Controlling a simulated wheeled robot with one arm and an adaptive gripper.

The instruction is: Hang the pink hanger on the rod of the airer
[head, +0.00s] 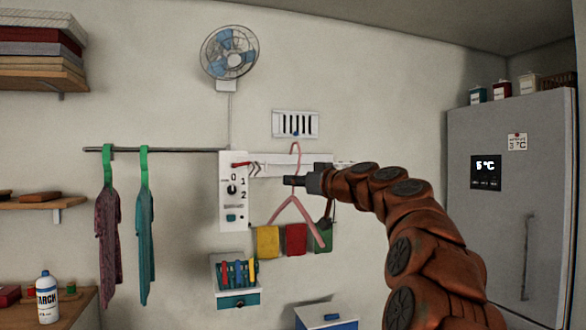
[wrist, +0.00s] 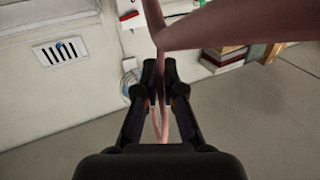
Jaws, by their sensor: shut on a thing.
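The pink hanger (head: 309,221) is held up in front of the wall in the head view, its hook upward and its two arms spreading below. My gripper (head: 291,181) is shut on its neck, just below the hook. In the wrist view the fingertips (wrist: 160,72) pinch the hanger, and its pink arms (wrist: 230,30) cross the top, close to the camera. A dark horizontal rod (head: 180,150) is on the wall to the left of the hanger, with garments on green hangers. The hanger is apart from this rod in the picture.
A white control box (head: 232,205) stands at the rod's right end. Yellow, red and green cloths (head: 267,241) hang behind the hanger. A fan (head: 229,52) and vent (head: 295,124) are above. A grey fridge (head: 510,220) stands at right.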

